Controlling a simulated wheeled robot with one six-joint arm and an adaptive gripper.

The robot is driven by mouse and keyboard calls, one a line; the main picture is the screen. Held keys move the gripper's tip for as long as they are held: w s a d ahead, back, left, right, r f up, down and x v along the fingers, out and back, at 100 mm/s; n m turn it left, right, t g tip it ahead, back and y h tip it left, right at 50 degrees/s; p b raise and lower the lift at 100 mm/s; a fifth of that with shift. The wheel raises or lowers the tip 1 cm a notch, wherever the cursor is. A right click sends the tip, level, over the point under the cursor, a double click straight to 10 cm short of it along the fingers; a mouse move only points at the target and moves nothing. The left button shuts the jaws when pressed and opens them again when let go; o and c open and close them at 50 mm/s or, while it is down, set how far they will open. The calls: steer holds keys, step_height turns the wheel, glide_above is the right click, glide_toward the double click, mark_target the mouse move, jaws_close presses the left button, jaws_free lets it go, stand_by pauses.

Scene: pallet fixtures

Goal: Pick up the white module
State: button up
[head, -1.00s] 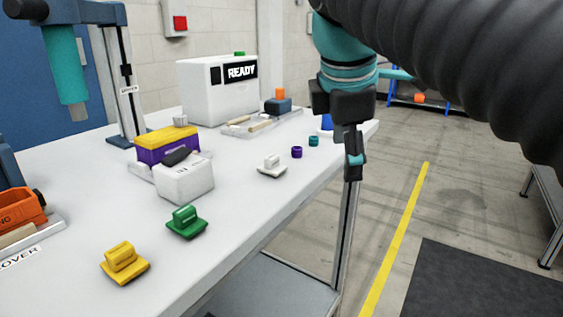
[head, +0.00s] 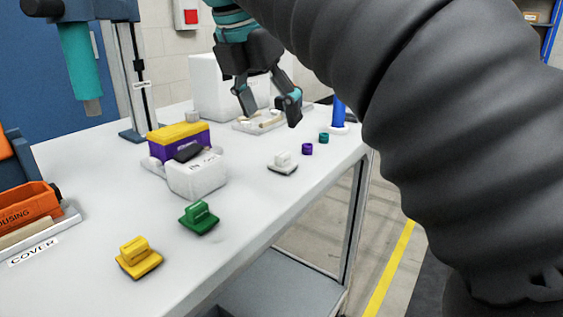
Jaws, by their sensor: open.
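The white module (head: 282,162) is a small white block with an upright tab on a square base. It stands on the white table (head: 238,247) right of the middle, in the head view. My gripper (head: 272,122) is open and empty. Its fingers point down above the table, and in the picture they show just above the white module. I cannot tell the exact height or distance between them.
A green module (head: 199,217) and a yellow module (head: 138,257) stand nearer on the table. A white box (head: 196,174) and a purple-yellow block (head: 178,142) are to the left. Purple (head: 307,149) and teal (head: 323,138) rings and a blue cylinder (head: 339,112) are to the right.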

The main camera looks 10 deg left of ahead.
mark_target(282, 153)
steer(key=x, duration=1)
steer(key=shift+w+a+b, duration=0.1)
steer(key=shift+a+b, duration=0.1)
steer(key=shift+b, duration=0.2)
steer(key=c, duration=1.2)
steer(key=shift+r, duration=0.1)
